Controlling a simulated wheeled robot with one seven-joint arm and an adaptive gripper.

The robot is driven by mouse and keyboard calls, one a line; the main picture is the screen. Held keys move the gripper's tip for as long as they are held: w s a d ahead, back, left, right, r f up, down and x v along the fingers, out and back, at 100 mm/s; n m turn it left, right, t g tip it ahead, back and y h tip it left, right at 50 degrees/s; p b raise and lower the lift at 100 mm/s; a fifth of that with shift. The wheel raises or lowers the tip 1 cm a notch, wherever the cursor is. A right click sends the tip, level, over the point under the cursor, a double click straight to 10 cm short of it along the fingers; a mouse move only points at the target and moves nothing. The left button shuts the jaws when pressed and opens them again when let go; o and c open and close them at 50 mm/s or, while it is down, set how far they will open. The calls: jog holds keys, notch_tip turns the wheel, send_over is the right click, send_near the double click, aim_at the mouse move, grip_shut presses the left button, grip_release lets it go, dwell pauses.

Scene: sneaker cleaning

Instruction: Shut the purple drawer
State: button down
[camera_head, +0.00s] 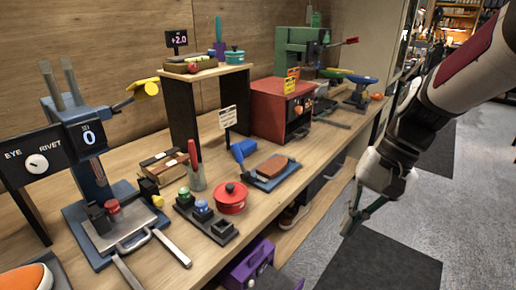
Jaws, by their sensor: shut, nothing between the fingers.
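The purple drawer (243,269) shows below the workbench's front edge, at the bottom middle of the picture. It sticks out from under the bench top, so it stands at least partly open. Its lower part is cut off by the picture's bottom edge. My gripper (349,222) hangs over the floor to the right of the drawer, in front of the bench. Its fingers point down, are shut and hold nothing. It is apart from the drawer and the bench.
The workbench (150,235) carries a press (88,150), a red pot (230,197), a raised shelf (210,73) and a red box (277,108). A shoe (291,216) sits on a lower shelf. A dark mat (385,265) lies on the open floor.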

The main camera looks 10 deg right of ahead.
jog(key=w+d+f+m+t+y+b, duration=0.1)
jog(key=w+d+f+m+y+b, duration=0.25)
jog(key=f, duration=0.65)
jog(key=w+d+f+m+y+b, duration=0.25)
jog(key=w+f, duration=0.25)
jog(key=f, duration=0.5)
jog(key=w+d+f+m+t+y+b, duration=0.1)
jog(key=w+d+f+m+y+b, duration=0.2)
jog(key=f, duration=0.7)
jog(key=m+t+b, duration=1)
jog(key=m+t, duration=0.2)
send_near(302, 284)
jog(key=shift+h, duration=0.3)
jog(key=b+x, duration=0.1)
jog(key=x, duration=0.1)
jog(key=b+x, duration=0.1)
jog(key=x, duration=0.1)
jog(key=r+b+x, duration=0.1)
jog(key=x, duration=0.1)
jog(key=shift+w+a, duration=0.2)
jog(key=shift+a, duration=0.15)
jog(key=shift+w, duration=0.1)
jog(key=shift+a, duration=0.1)
jog(key=x, duration=0.5)
jog(key=b+x, duration=0.1)
jog(key=x, duration=1)
jog(key=shift+f, duration=0.3)
jog(key=shift+a, duration=0.1)
